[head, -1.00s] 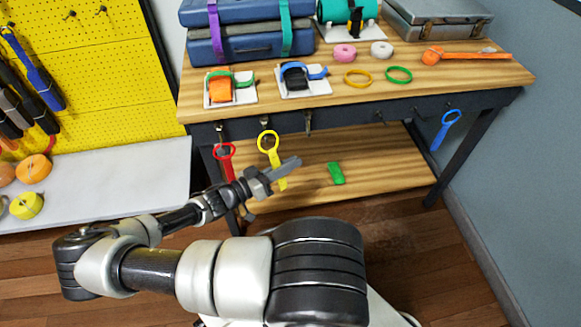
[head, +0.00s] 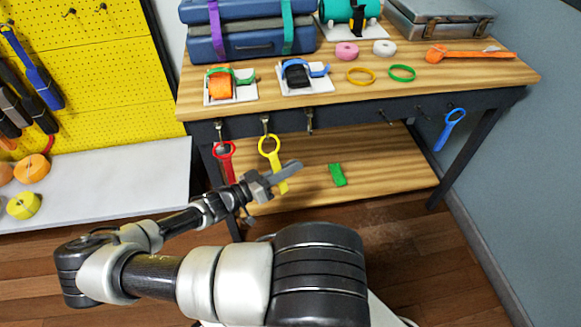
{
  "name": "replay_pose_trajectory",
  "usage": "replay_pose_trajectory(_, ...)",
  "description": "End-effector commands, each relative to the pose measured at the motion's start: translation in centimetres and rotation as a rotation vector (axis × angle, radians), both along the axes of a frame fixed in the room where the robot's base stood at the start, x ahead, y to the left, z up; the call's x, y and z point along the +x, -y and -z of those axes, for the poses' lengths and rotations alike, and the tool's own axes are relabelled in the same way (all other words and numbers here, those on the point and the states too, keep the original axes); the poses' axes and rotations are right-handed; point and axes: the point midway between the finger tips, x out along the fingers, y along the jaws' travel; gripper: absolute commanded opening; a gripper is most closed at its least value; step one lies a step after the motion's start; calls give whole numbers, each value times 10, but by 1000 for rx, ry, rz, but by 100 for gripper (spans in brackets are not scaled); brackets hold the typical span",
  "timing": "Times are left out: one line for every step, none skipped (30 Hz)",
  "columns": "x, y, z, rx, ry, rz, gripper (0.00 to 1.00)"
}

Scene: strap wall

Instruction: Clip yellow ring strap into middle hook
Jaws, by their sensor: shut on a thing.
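The yellow ring strap (head: 269,146) hangs upright below the front edge of the workbench, its ring at the top and its tail pointing down. My gripper (head: 288,172) is shut on the strap's tail, and its grey fingers cover part of it. The middle metal hook (head: 265,124) is right above the ring, and its lower end meets the ring's top in the picture. I cannot tell whether the hook passes through the ring or only lies in front of or behind it.
A red ring strap (head: 225,151) hangs close by at the left metal hook (head: 219,131). The right metal hook (head: 309,119) is empty. A blue ring strap (head: 449,129) hangs far right. A green piece (head: 337,174) lies on the lower shelf (head: 390,170).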

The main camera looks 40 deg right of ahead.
Motion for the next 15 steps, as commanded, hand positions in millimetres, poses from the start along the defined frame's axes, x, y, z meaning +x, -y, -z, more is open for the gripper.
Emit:
replay_pose_trajectory(0,0,0,0,0,0,0)
replay_pose_trajectory(0,0,0,0,0,0,0)
replay_pose_trajectory(0,0,0,0,0,0,0)
replay_pose_trajectory(0,0,0,0,0,0,0)
replay_pose_trajectory(0,0,0,0,0,0,0)
replay_pose_trajectory(0,0,0,0,0,1,0)
replay_pose_trajectory(0,0,0,0,0,1,16)
replay_pose_trajectory(0,0,0,0,0,1,21)
replay_pose_trajectory(0,0,0,0,0,0,27)
replay_pose_trajectory(0,0,0,0,0,0,32)
replay_pose_trajectory(0,0,0,0,0,0,32)
replay_pose_trajectory(0,0,0,0,0,0,32)
replay_pose_trajectory(0,0,0,0,0,0,32)
replay_pose_trajectory(0,0,0,0,0,0,32)
replay_pose_trajectory(0,0,0,0,0,0,32)
